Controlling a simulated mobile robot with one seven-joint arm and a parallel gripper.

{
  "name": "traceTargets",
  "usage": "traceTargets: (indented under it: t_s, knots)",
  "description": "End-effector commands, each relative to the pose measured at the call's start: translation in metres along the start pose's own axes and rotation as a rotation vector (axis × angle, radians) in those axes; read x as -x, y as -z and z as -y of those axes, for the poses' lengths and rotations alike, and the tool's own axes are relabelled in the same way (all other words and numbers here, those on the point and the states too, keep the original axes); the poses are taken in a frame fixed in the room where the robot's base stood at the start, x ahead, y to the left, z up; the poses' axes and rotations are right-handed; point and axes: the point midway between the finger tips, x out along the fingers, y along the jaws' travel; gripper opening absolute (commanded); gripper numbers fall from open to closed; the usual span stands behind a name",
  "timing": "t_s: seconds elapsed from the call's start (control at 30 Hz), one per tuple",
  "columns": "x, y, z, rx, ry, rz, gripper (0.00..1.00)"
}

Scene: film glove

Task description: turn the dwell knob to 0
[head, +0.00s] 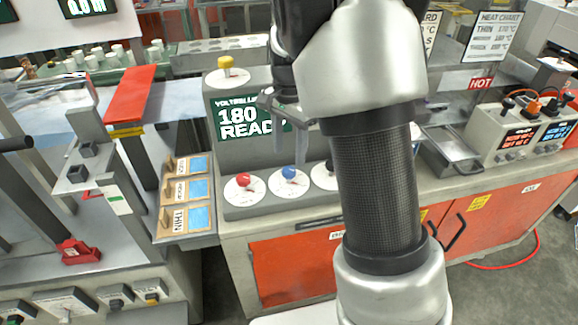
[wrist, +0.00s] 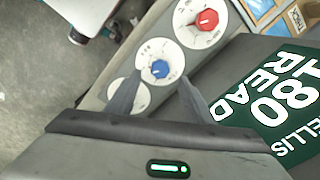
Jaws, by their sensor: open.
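The grey control panel (head: 245,207) carries three white dials with a red knob (head: 243,180), a blue knob (head: 289,173) and a dark knob (head: 330,166). The dial lettering is too small to read, so I cannot tell which is the dwell knob. My gripper (head: 290,157) hangs open above the blue knob. In the wrist view the blue knob (wrist: 160,69) shows between the tips of my open gripper (wrist: 160,80), and the red knob (wrist: 207,19) lies beyond, to the upper right. The left finger partly hides the third dial (wrist: 130,97). Contact with the blue knob cannot be told.
A green display (head: 240,122) reading "180 READY" stands behind the dials, close to my gripper. A yellow knob (head: 226,63) sits on top of the machine. A sample board (head: 187,195) lies left of the panel. Orange cabinet doors (head: 295,265) are below.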

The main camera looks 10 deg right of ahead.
Motion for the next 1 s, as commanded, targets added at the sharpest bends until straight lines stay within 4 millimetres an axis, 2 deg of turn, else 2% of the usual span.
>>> traceTargets:
  t_s: [0.03, 0.1, 0.3, 0.7, 0.93, 1.0]
  knots:
    - [-0.013, -0.001, -0.001, -0.001, -0.004, 0.003, 0.48]
    - [-0.025, 0.0, -0.001, -0.001, -0.003, 0.002, 0.48]
    - [-0.049, 0.0, 0.0, 0.0, -0.001, 0.001, 0.48]
    - [-0.055, 0.0, 0.0, 0.0, 0.0, 0.0, 0.48]
    - [-0.055, 0.0, 0.0, 0.0, 0.0, 0.0, 0.09]
    - [-0.055, 0.0, 0.0, 0.0, 0.0, 0.0, 0.06]
